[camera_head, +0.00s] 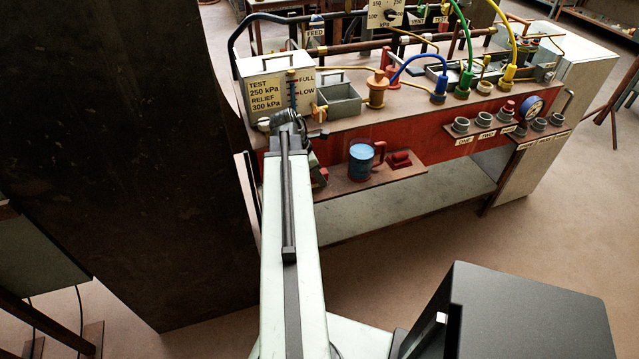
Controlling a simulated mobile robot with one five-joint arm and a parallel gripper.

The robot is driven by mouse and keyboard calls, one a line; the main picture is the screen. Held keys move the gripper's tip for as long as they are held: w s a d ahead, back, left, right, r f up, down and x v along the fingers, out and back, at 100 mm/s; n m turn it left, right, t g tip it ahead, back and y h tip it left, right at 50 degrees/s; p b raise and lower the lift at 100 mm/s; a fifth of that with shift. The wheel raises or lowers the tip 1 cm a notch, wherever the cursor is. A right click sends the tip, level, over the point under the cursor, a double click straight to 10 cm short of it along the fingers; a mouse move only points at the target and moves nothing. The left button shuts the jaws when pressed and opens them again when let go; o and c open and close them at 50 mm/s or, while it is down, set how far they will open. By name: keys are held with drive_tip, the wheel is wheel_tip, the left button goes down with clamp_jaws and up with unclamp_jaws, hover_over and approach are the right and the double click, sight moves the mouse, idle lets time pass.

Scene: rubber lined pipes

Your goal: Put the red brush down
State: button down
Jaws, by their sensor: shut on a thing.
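My arm reaches forward to the front of the bench, and its end covers most of my gripper (314,162). A small red part of the red brush (321,178) shows at the gripper, just right of the arm and at the left end of the low front shelf (365,185). The gripper is shut on it. The rest of the brush is hidden, and I cannot tell whether it touches the shelf.
A blue can (361,163) stands on the shelf, with a red block (400,159) to its right. Grey cups (461,125) and a gauge (531,108) sit further right. A grey tray (340,100) and hoses are on the bench. A dark panel (120,150) rises at left.

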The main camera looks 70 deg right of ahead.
drive_tip(key=shift+f, duration=0.35)
drive_tip(key=c, duration=1.1)
unclamp_jaws()
drive_tip(key=shift+r, duration=0.1)
drive_tip(key=shift+r+p, duration=0.5)
drive_tip(key=shift+p, duration=0.15)
drive_tip(key=p+v, duration=1)
drive_tip(key=v, duration=0.1)
drive_tip(key=shift+a+r, duration=0.15)
